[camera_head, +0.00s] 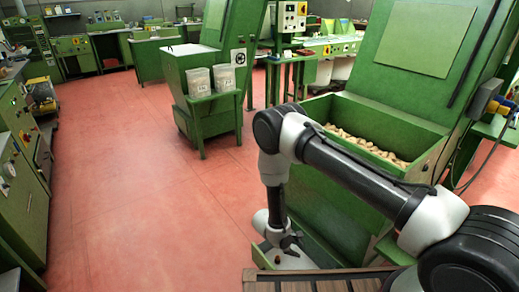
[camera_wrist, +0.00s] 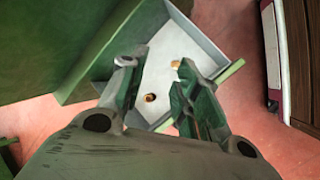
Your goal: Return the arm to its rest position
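My gripper (camera_head: 285,241) hangs low over a pale tray (camera_head: 300,261) at the foot of the green machine. In the wrist view, the fingers of my gripper (camera_wrist: 155,66) are spread apart with nothing between their tips. The tray (camera_wrist: 160,75) lies below them. A brown cork stopper (camera_wrist: 150,97) lies on its floor, and a lighter cork (camera_wrist: 175,63) shows beside the right fingertip. I cannot tell whether that finger touches it. My arm reaches from the lower right, bent at the elbow.
A green hopper (camera_head: 350,119) full of corks sits close behind my arm. A slatted brown surface (camera_head: 315,283) lies at the bottom. A green stand with clear bins (camera_head: 199,81) stands farther back. The red floor (camera_head: 140,190) at left is open.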

